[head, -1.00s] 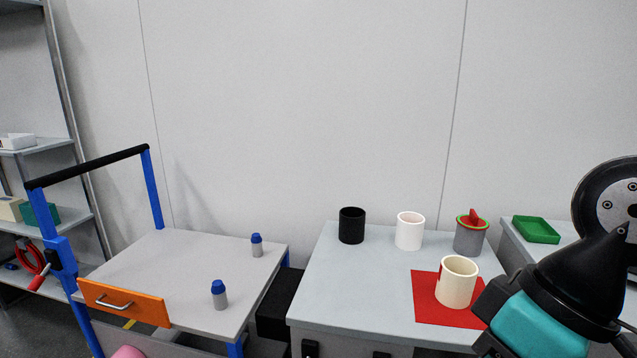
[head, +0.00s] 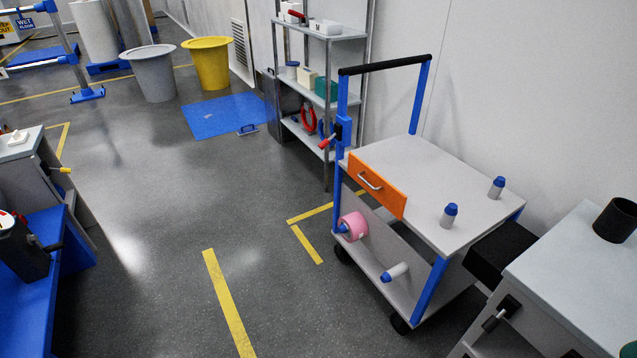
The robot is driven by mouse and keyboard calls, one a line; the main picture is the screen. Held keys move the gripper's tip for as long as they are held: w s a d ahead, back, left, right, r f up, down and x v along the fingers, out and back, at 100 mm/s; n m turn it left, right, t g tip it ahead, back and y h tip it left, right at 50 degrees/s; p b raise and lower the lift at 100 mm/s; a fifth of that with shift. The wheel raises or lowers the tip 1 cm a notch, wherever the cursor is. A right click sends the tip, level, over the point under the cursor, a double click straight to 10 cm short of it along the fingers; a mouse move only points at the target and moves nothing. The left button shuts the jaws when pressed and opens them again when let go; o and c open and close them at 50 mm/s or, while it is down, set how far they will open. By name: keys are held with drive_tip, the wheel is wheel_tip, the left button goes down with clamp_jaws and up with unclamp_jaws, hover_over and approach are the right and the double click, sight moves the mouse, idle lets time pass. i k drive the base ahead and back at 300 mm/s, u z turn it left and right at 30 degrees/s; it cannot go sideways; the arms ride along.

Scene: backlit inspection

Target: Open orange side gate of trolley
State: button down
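The trolley (head: 440,172) stands right of centre in the head view, with a grey top, blue posts and a black push handle. Its orange side gate (head: 377,184) is a panel at the left end of the near side of the top. It stands upright along the edge and looks closed. A metal bar handle (head: 369,180) is on its outer face. My gripper is out of the picture.
Two blue-capped grey bottles (head: 449,215) (head: 496,188) stand on the trolley top. A pink roll (head: 354,226) and another bottle (head: 395,272) lie on its lower shelf. A grey table (head: 580,270) is close on the right. Open floor (head: 150,215) with yellow lines lies left of the trolley.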

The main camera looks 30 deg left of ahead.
sight(393, 200)
drive_tip(key=u, duration=0.65)
drive_tip(key=i, duration=1.65)
drive_tip(key=u, duration=0.25)
